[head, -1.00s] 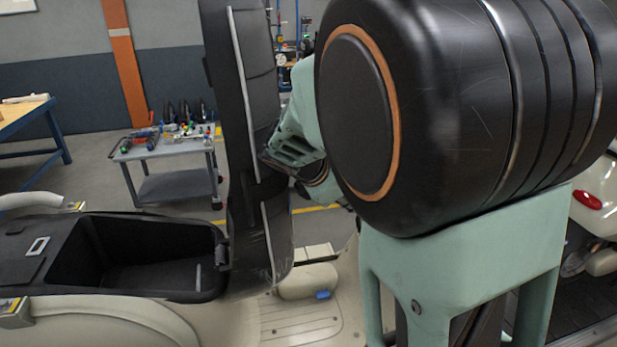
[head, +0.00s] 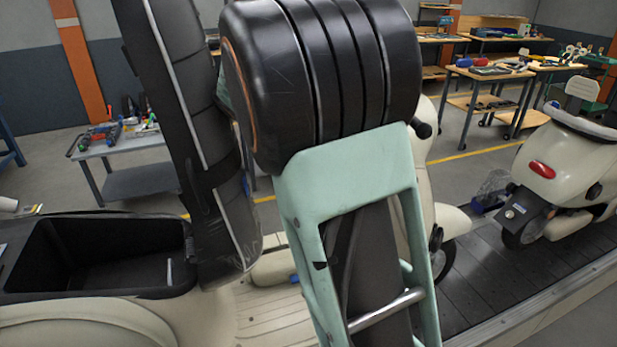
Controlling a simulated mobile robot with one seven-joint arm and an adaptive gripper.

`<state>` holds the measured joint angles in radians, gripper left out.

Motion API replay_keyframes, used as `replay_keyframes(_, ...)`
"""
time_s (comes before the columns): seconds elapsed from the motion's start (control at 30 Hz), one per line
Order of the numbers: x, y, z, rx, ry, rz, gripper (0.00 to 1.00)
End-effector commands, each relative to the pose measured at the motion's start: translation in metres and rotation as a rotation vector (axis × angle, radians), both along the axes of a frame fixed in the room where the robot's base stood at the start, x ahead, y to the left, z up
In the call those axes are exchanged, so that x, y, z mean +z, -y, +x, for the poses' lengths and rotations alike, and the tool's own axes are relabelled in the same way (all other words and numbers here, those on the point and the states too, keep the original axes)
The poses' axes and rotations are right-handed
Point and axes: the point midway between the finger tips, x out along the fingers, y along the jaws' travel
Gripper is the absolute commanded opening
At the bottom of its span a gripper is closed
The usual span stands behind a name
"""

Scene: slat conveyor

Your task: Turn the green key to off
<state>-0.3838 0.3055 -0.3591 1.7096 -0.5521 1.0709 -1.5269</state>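The green key is not visible in the head view. A cream scooter (head: 130,328) stands in front of me with its black seat (head: 180,95) tipped up and its under-seat bin (head: 95,255) open. Its front part (head: 424,185) shows behind my arm, with a dark handlebar end (head: 422,130). My arm fills the middle of the view and covers much of the front of the scooter. My gripper is hidden and I cannot see its fingers.
A second cream scooter (head: 550,160) stands on the dark slat conveyor (head: 480,265) at the right. A grey tool cart (head: 130,148) stands behind the raised seat. Wooden workbenches (head: 490,72) stand far right. The scooter's floorboard (head: 262,305) is partly clear, with a small blue item beside my arm.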

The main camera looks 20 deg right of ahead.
Motion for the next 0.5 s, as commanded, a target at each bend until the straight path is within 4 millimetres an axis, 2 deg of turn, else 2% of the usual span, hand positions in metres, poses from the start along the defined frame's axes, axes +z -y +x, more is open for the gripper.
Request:
replay_keyframes(0.27, -0.002, -0.0001, -0.0005, 0.002, -0.019, 0.001, 0.06)
replay_keyframes(0.3, -0.0021, -0.0001, -0.0005, 0.002, -0.019, 0.001, 0.27)
replay_keyframes(0.43, -0.002, -0.0005, -0.0002, 0.003, -0.018, 0.002, 0.42)
replay_keyframes(0.5, -0.0018, -0.0009, 0.0, 0.004, -0.017, 0.002, 0.43)
